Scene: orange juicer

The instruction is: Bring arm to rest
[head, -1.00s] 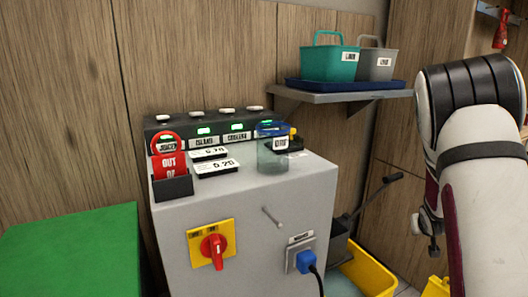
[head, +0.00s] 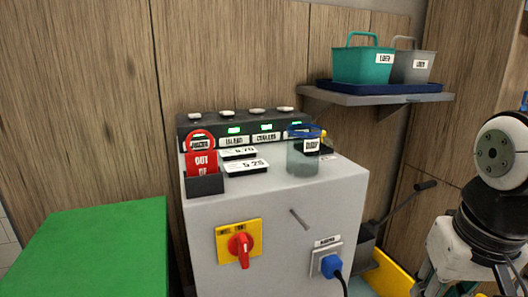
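My arm (head: 501,150) shows at the right edge of the head view, with a white rounded joint above dark and white parts. The lower parts (head: 455,252) run out of the bottom right corner. They may include my gripper, but its fingers cannot be made out, nor whether it holds anything. The visible arm parts are to the right of the grey cabinet, with a gap in the picture between them.
A grey cabinet (head: 270,215) carries a red tag in a black holder (head: 205,184), price labels, a clear blue-rimmed container (head: 303,158) and a red rotary switch (head: 240,246). Teal (head: 363,66) and grey (head: 413,67) buckets stand on a wall shelf. A green surface (head: 90,250) is clear at left.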

